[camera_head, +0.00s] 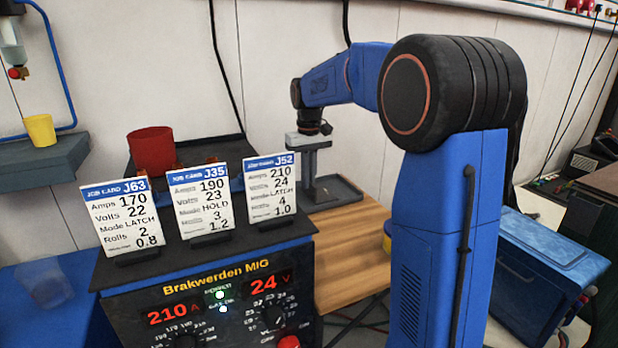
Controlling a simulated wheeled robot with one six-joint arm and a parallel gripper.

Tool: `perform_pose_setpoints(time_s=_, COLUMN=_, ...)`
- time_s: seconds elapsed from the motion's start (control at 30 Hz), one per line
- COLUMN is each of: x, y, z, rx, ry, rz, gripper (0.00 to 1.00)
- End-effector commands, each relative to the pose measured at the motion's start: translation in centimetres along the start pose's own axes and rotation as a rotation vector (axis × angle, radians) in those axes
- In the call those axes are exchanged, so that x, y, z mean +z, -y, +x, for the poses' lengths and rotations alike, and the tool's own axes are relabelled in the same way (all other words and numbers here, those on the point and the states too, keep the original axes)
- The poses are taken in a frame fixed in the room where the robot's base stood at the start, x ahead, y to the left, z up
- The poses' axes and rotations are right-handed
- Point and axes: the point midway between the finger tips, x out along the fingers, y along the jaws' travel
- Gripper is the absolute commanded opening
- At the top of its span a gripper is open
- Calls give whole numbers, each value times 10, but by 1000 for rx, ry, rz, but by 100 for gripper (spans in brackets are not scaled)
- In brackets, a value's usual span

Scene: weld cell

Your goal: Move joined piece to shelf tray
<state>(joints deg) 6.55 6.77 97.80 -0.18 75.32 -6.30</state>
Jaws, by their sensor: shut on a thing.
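My gripper (309,133) is at the end of the blue arm, in the upper middle of the view, pointing down. It is shut on a grey metal joined piece (309,167), which hangs upright below it with a wider top and a narrow stem. The lower end of the piece is over or in a dark grey tray (345,190). I cannot tell whether it touches the tray floor. The fingertips are small and partly hidden in this view.
A welder (215,275) with several job cards stands in front. A red pot (152,150) is behind the cards. A wooden bench top (350,245) shows below the tray. A yellow cup (40,130) sits on a left shelf (45,165). A blue cooler (550,250) is at right.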

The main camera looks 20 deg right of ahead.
Motion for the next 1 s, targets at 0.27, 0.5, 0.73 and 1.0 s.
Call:
perform_pose_setpoints(time_s=0.27, x=0, y=0, z=-1, rx=0, ry=-1, rz=0, gripper=8)
perform_pose_setpoints(time_s=0.5, x=0, y=0, z=-1, rx=0, ry=0, rz=0, gripper=28)
perform_pose_setpoints(time_s=0.73, x=0, y=0, z=-5, rx=0, ry=0, rz=0, gripper=28)
perform_pose_setpoints(time_s=1.0, x=0, y=0, z=-27, rx=0, ry=0, rz=0, gripper=28)
